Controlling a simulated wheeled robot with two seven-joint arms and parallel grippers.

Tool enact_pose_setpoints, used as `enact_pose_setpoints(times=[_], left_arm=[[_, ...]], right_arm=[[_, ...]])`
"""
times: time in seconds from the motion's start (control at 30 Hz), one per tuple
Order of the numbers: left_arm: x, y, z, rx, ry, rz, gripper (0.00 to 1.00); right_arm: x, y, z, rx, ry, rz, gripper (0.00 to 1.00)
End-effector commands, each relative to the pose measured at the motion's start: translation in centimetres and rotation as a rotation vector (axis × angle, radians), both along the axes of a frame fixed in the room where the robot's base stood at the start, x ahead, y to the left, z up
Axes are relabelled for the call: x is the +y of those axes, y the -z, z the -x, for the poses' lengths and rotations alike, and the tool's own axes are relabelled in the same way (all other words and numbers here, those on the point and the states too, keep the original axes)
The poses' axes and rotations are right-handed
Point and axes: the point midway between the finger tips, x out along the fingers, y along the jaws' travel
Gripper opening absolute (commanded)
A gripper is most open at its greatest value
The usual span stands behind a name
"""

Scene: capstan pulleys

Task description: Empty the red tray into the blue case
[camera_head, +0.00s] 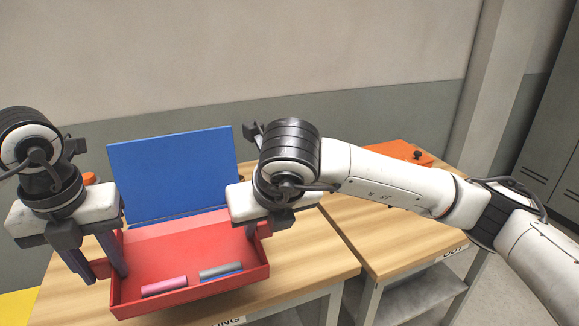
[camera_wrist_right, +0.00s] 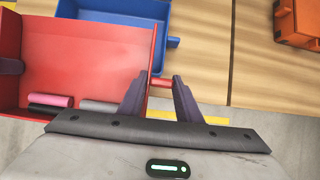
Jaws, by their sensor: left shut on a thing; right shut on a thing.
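The red tray (camera_head: 190,252) is held between my two grippers in front of the blue case. A pink cylinder (camera_head: 164,286) and a grey cylinder (camera_head: 220,270) lie in it along its near wall. A blue piece (camera_head: 222,278) shows beside the grey one, and a dark cylinder (camera_wrist_right: 50,109) shows in the right wrist view. The blue case (camera_wrist_right: 118,12) is open, its blue lid (camera_head: 172,172) standing up behind the tray. My left gripper (camera_head: 103,272) is shut at the tray's left side; its grip is partly hidden. My right gripper (camera_wrist_right: 161,84) is shut on the tray's red handle.
A wooden table (camera_head: 300,262) lies under the case, and a second one (camera_head: 385,235) adjoins at right. An orange case (camera_head: 400,152) sits on the right table. A small orange round thing (camera_head: 89,178) is behind my left gripper. Bare wood lies right of the tray.

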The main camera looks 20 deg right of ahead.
Motion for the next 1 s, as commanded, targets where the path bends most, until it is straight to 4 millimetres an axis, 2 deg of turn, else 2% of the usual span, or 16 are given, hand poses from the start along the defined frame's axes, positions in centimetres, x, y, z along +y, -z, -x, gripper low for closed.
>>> enact_pose_setpoints(times=[0.33,0.8,1.0], left_arm=[[-0.01,-0.08,-0.12,0.027,-0.002,-0.002,0.02],[-0.06,-0.22,-0.48,0.371,-0.002,-0.002,0.02],[0.00,-0.27,-0.50,0.446,0.000,-0.002,0.02]], right_arm=[[-0.02,-0.13,-0.18,0.026,0.003,-0.001,0.02],[0.00,-0.27,-0.69,0.368,0.004,-0.001,0.02],[-0.03,-0.29,-0.76,0.444,0.001,0.000,0.02]])
